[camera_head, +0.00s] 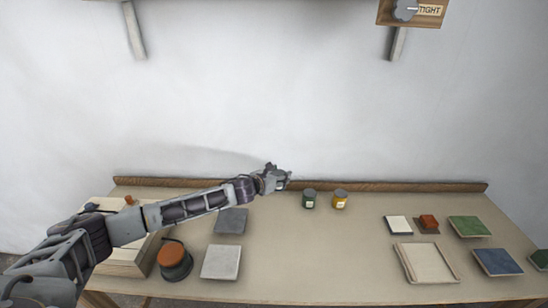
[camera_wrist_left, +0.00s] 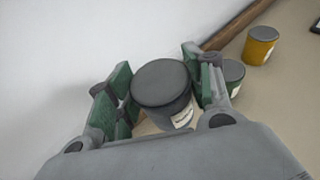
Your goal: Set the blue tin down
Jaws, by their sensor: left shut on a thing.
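My left gripper (camera_head: 279,180) is at the back of the bench, near the wooden back rail. In the left wrist view, its green-padded fingers (camera_wrist_left: 160,88) stand on both sides of a dark, blue-grey tin (camera_wrist_left: 164,93) and are shut on it. The tin has a dark round lid and a pale label on its side. I cannot tell whether its base touches the bench. A green tin (camera_head: 309,199) stands just right of the gripper, with a yellow tin (camera_head: 340,200) beyond it. My right gripper is not in view.
The bench (camera_head: 330,250) is clear in front of the tins. The back rail (camera_head: 400,187) runs close behind them. Grey tiles (camera_head: 221,262) and an orange-topped pot (camera_head: 174,262) lie left. A shallow tray (camera_head: 426,281) and coloured tiles (camera_head: 469,226) lie right.

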